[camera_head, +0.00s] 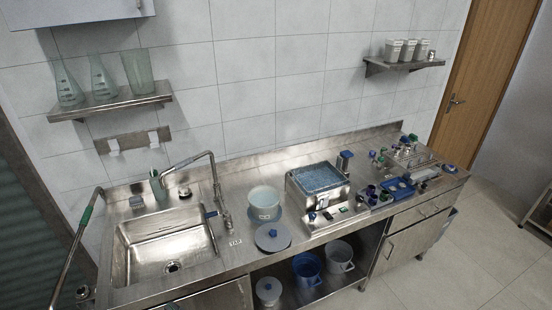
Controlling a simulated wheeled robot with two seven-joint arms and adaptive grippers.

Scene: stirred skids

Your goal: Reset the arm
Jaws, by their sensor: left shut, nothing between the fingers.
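I can make out neither of my grippers for certain in the head view, and no arm link of mine is clear. The steel bench (245,250) runs along the tiled wall. Its sink (165,255) is at the left and looks empty, with a curved tap (216,190) at its right rim. A thin bent rod with a green section (86,216) stands at the far left edge of the bench. I cannot tell what it belongs to.
A white bucket (264,199), a round grey lid (272,237) and a steel bath (319,182) stand on the bench. Small bottles and a blue tray (399,188) crowd its right end. Buckets stand below, including a blue one (307,268). Open floor (440,270) lies at right.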

